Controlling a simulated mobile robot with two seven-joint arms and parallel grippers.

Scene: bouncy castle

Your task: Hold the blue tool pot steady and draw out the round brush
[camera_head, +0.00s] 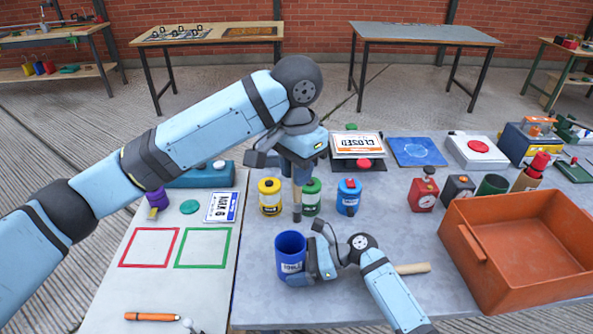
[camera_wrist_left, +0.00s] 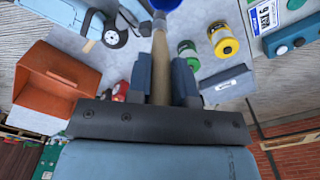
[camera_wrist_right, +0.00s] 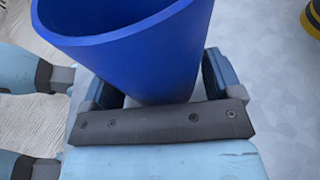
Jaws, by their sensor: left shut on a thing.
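The blue tool pot (camera_head: 290,258) stands upright at the front of the grey table, and it fills the space between the fingers of my right gripper (camera_wrist_right: 160,85). In the head view my right gripper (camera_head: 318,262) is at the pot's right side, shut on it. My left gripper (camera_head: 297,172) is above the pot, shut on the round brush (camera_head: 297,205), which hangs nearly upright. The brush's lower end appears just above the pot's rim. The left wrist view shows the brush (camera_wrist_left: 160,62) between the fingers, pointing to the pot (camera_wrist_left: 165,4). The pot's inside bottom is hidden.
Yellow (camera_head: 270,197), green (camera_head: 311,196) and blue (camera_head: 348,197) canisters stand close behind the pot. An orange bin (camera_head: 470,240) fills the right side. A wooden handle (camera_head: 412,268) lies behind my right arm. A white board (camera_head: 160,280) with red and green outlines is at left.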

